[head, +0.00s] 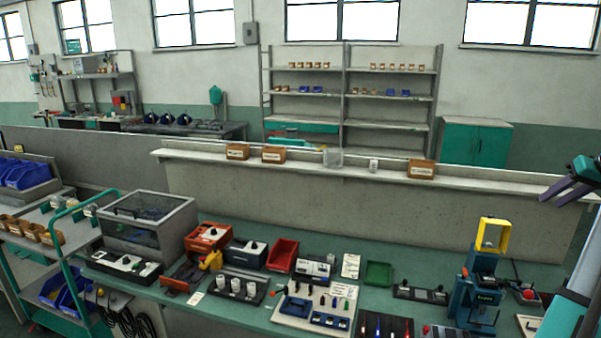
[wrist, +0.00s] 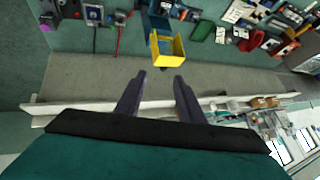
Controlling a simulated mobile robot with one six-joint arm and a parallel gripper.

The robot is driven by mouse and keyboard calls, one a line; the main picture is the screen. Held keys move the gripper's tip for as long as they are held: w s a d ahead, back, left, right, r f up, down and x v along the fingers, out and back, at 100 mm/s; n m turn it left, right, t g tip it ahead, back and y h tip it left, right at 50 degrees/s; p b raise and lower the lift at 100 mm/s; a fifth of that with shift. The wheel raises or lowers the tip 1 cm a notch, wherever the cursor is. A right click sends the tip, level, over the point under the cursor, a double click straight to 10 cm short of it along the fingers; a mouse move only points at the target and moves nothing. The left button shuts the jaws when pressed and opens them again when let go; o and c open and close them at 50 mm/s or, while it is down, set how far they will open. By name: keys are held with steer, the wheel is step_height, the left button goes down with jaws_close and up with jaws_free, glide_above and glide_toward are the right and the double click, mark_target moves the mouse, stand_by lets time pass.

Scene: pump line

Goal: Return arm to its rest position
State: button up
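My gripper (head: 556,198) is at the right edge of the head view, raised in the air above the right end of the wall ledge. Its two dark fingers are apart with nothing between them. In the wrist view my gripper (wrist: 160,76) shows the same gap, with bare wall and ledge behind it. Part of my teal and white arm is at the lower right of the head view. The rest of the arm is out of frame.
A blue press with a yellow guard (head: 492,236) stands on the green bench (head: 225,315), left of my arm. Trays and fixtures fill the bench. The ledge (head: 330,170) holds several small boxes. A trolley (head: 75,262) stands at left. The air around my gripper looks clear.

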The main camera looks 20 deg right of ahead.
steer(key=w+a+f+n+g+y, duration=0.1)
steer(key=w+a+f, duration=0.9)
steer(key=a+f, duration=0.2)
steer(key=w+a+f+g+y, duration=0.1)
steer(key=w+a+f, duration=1)
steer(key=a+f, duration=0.15)
steer(key=a+f+g, duration=0.1)
steer(key=a+f, duration=0.6)
steer(key=a, duration=0.3)
steer(key=w+a+f+n+g, duration=0.1)
steer(key=a+f, duration=0.6)
steer(key=a, duration=0.4)
steer(key=w+a+f+n+g, duration=0.1)
steer(key=a+f, duration=0.6)
steer(key=a, duration=0.4)
steer(key=shift+f+g, duration=0.3)
steer(key=s+a+f+n+g, duration=0.1)
steer(key=s+a+f, duration=0.3)
steer(key=a, duration=0.3)
steer(key=s+a+f+n+h, duration=0.1)
steer(key=s+a+f, duration=0.25)
steer(key=a, duration=0.25)
steer(key=s+a+f+n+g, duration=0.1)
steer(key=s+a+f, duration=0.3)
steer(key=a, duration=0.3)
steer(key=s+f+g+b, duration=0.5)
steer(key=s+f+b, duration=0.5)
steer(key=s+f, duration=1.6)
steer(key=shift+f+g, duration=0.3)
steer(key=shift+f, duration=0.55)
